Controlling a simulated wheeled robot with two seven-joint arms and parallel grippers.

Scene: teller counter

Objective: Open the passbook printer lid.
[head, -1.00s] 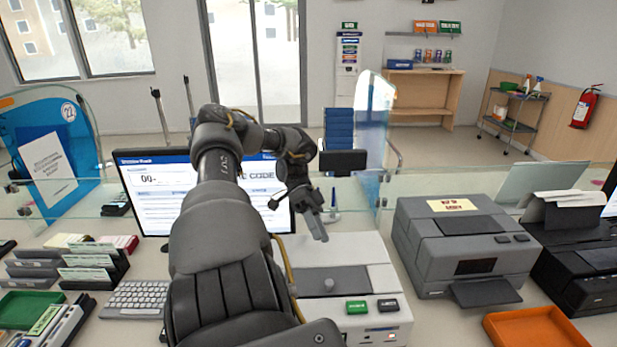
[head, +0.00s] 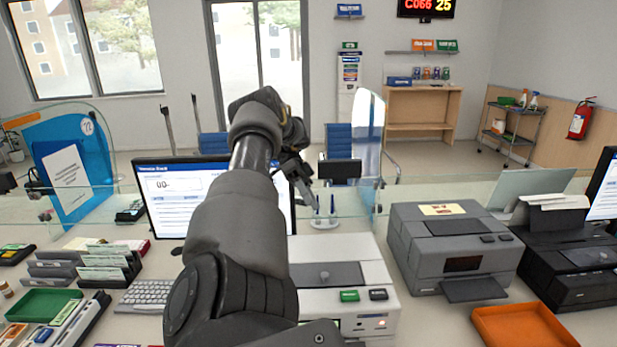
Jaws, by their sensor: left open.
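A white machine (head: 377,312) with a dark grey lid panel (head: 352,276) stands on the counter at centre; I take it to be the passbook printer. A small round knob sits on the panel, which lies flat and looks shut. A green and a black button are on its front. My left gripper (head: 311,201) is open and empty, raised behind and above the machine, in front of the monitor's right edge and apart from the lid. My left forearm hides the machine's left part. My right gripper is out of view.
A bulky grey printer (head: 412,257) with a yellow label stands to the right, with a black printer (head: 565,282) beyond. An orange tray (head: 520,328) lies at front right. A monitor (head: 165,205), keyboard (head: 148,295) and glass screen (head: 450,200) stand around the arm.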

